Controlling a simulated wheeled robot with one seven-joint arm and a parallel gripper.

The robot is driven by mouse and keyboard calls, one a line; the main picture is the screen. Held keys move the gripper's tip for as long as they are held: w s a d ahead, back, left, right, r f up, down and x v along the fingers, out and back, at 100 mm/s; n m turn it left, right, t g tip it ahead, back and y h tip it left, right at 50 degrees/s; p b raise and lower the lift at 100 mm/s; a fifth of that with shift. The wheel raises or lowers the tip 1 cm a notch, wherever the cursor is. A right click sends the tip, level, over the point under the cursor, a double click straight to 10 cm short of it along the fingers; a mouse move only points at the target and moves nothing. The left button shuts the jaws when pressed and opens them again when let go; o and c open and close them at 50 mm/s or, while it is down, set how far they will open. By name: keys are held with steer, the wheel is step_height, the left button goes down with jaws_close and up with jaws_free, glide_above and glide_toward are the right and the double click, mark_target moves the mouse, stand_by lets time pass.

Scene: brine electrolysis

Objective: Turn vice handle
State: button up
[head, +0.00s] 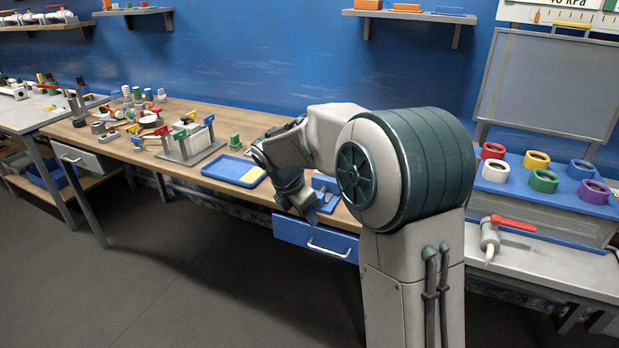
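I cannot pick out a vice handle with certainty. A grey fixture (187,157) with upright plates and small coloured pieces stands on the wooden workbench, left of my arm; I cannot tell whether it is a vice. My gripper (318,214) hangs low at the front edge of the bench, above the blue drawer, well to the right of the grey fixture. Its fingers are too small and dark to show whether they are open or shut. My own arm hides part of the bench behind it.
A blue tray (222,167) with a yellow piece lies left of my gripper. The blue drawer (300,233) has a light handle. Several loose parts crowd the bench's left end. At right, a red-handled valve (490,238) lies below coloured rings. The floor in front is clear.

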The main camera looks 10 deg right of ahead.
steer(key=w+a+r+n+p, duration=0.2)
steer(key=w+r+n+p, duration=0.4)
steer(key=w+r+p, duration=0.1)
steer(key=shift+t, duration=0.3)
steer(key=x, duration=0.4)
steer(key=p+x, duration=0.1)
steer(key=x, duration=0.8)
steer(key=shift+d+f, duration=0.1)
steer(key=shift+d, duration=0.35)
jaws_close()
